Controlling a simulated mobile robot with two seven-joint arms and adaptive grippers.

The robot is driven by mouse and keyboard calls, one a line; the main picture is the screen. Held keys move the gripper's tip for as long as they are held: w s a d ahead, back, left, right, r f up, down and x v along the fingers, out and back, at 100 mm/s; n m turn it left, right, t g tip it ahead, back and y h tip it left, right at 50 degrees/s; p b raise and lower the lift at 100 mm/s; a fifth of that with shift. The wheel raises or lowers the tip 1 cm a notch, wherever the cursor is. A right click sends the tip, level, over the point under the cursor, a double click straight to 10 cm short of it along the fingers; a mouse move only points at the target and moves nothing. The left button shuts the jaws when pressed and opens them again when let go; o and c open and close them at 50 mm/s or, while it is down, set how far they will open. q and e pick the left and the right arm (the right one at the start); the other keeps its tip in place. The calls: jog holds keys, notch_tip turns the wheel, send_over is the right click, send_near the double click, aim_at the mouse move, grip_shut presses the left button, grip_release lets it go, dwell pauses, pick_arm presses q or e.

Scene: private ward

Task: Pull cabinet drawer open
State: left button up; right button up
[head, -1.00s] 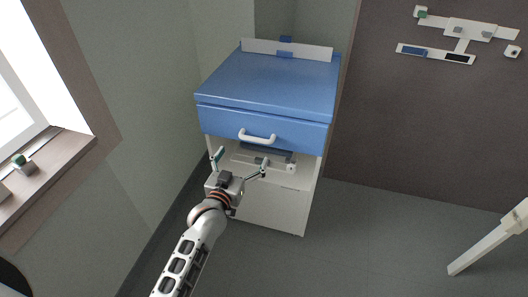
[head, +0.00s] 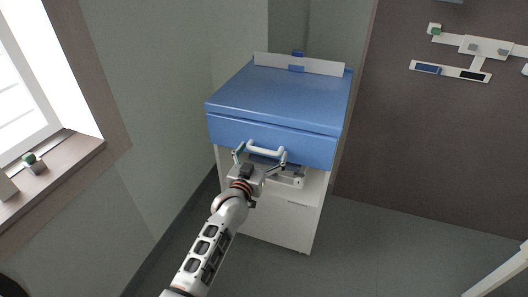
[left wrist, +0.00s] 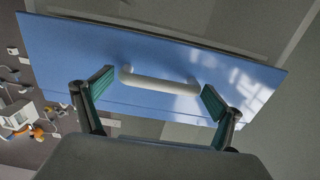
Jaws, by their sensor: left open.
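The cabinet (head: 262,217) is white with a blue top and a blue drawer front (head: 307,146). The drawer looks shut. Its white bar handle (head: 266,150) sits on the front; it also shows in the left wrist view (left wrist: 160,82). My left gripper (head: 261,156) is open at the handle. In the left wrist view its green-padded fingertips (left wrist: 158,92) stand apart, one near each end of the handle, with gaps at both ends. I cannot tell the depth between fingers and handle. My right gripper is not in view.
Below the drawer is an open shelf (head: 291,177) with things on it, partly hidden by my gripper. A wall stands close on the left, with a window sill (head: 52,178). A white leg-like post (head: 497,272) is at the lower right. The floor (head: 385,245) between is clear.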

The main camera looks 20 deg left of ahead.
pick_arm(q)
jog(key=shift+w, duration=0.15)
jog(key=shift+c, duration=0.4)
jog(key=c, duration=1.2)
